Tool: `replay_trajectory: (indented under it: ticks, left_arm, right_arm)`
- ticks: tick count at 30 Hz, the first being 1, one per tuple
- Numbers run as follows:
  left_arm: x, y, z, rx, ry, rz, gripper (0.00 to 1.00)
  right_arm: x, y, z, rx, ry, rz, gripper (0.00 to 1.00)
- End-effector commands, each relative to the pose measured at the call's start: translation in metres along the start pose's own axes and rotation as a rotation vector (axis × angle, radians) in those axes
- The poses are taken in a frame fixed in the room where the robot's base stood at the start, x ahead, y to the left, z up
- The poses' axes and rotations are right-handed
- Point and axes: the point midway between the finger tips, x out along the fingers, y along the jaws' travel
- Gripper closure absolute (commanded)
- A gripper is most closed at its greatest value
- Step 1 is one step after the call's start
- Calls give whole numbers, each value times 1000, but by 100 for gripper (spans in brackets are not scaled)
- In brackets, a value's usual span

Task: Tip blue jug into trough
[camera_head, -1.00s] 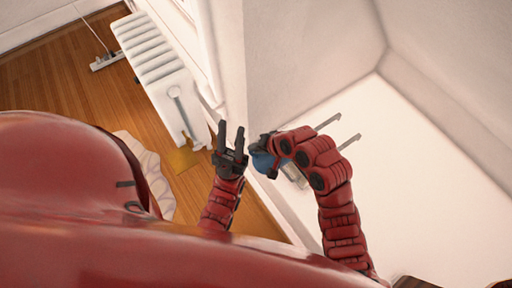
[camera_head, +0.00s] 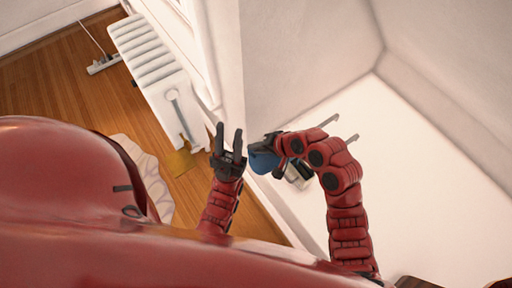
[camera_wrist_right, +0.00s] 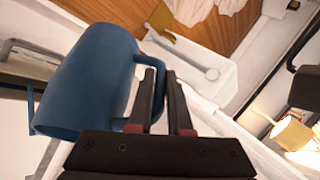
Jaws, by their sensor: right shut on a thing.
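The blue jug (camera_head: 262,161) is at the right gripper (camera_head: 272,142) in the head view, partly covered by its fingers. In the right wrist view the jug (camera_wrist_right: 88,80) fills the left side, and my right gripper (camera_wrist_right: 160,75) is shut on its handle side. The jug looks tilted in that view; its contents are hidden. My left gripper (camera_head: 229,138) is empty, fingers apart, just left of the jug. A greyish fixture (camera_head: 298,174) shows partly behind the right arm; I cannot tell if it is the trough.
A white ribbed radiator (camera_head: 150,60) stands at the upper left on the wooden floor (camera_head: 70,80). A pale wall edge (camera_head: 245,85) rises close behind the grippers. A wide white surface (camera_head: 430,190) lies open at the right. A crumpled pale cloth (camera_head: 150,170) lies on the floor.

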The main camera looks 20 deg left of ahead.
Motion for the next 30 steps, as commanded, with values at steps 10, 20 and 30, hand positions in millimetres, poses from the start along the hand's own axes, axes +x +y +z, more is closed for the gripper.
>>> replay_trajectory:
  ticks: [10,20,30]
  left_arm:
    - [-3,0,0,0,0,0,65]
    - [-6,0,1,0,0,0,65]
    - [-10,0,2,0,0,0,65]
  right_arm:
    - [-4,0,-2,15,-10,-42,100]
    - [-9,0,-4,31,-20,-80,100]
    - [-12,0,-6,47,-32,-119,100]
